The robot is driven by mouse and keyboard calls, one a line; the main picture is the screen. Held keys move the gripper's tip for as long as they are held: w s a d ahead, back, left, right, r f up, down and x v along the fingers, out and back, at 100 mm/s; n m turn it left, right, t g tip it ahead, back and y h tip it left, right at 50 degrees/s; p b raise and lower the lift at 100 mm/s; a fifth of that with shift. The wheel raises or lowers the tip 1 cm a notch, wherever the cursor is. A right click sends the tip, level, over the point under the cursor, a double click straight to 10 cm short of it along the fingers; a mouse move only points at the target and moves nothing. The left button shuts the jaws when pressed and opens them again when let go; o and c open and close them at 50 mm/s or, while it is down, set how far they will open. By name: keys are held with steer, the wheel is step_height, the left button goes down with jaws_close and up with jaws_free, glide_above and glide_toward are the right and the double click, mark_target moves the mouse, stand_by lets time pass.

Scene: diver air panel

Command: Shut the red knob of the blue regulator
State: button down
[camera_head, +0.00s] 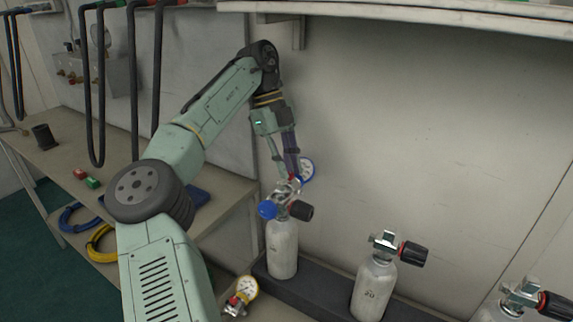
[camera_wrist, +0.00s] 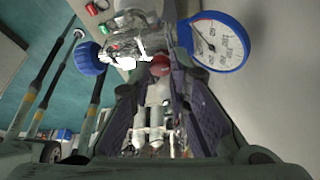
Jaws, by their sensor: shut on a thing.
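The blue regulator sits on top of the leftmost white cylinder (camera_head: 283,250). Its blue-rimmed gauge (camera_head: 307,169) faces out by the wall and shows large in the wrist view (camera_wrist: 218,42). Its red knob (camera_wrist: 160,66) lies between my fingertips in the wrist view; in the head view only a bit of red shows there. My gripper (camera_head: 287,178) reaches down from above and is shut on the red knob. The dark fingers (camera_wrist: 160,82) stand on either side of it. The knob's turn position cannot be told.
A blue knob (camera_head: 267,209) and a black knob (camera_head: 302,211) stick out just below my gripper. Another cylinder (camera_head: 373,290) stands to the right. A yellow-rimmed gauge (camera_head: 247,287) is at the lower front. A shelf (camera_head: 400,18) overhangs above, and the wall is close behind.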

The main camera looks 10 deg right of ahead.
steer(key=shift+d+m+y, duration=0.1)
steer(key=shift+m+y, duration=0.3)
steer(key=shift+m, duration=0.7)
steer(key=shift+g, duration=0.3)
steer(key=c, duration=1.5)
jaws_free()
